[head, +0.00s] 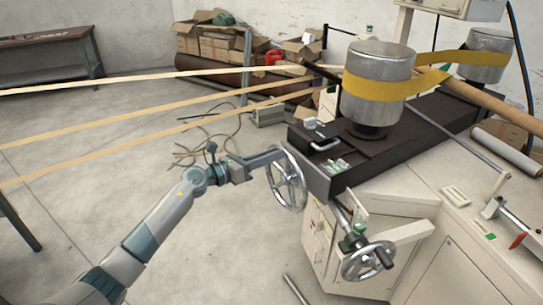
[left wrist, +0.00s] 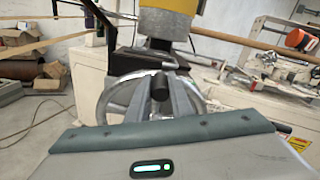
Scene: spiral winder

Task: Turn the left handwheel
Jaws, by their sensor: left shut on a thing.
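The left handwheel (head: 289,181) is a silver spoked wheel on the left end of the dark machine bed. My left gripper (head: 277,157) reaches it from the left and is shut at the upper left part of the wheel. In the left wrist view the handwheel (left wrist: 122,92) shows behind the gripper fingers (left wrist: 160,98), with a dark knob-like handle (left wrist: 160,86) between them. The exact contact is partly hidden by the wrist housing. My right gripper shows in neither view.
A second handwheel (head: 368,260) with a dark handle sits lower right. Metal drums (head: 378,68) with yellow belt stand on the machine bed (head: 370,150). Pale strips (head: 130,131) cross above the floor at left. Boxes (head: 215,40) stand at the back. The floor at left is mostly open.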

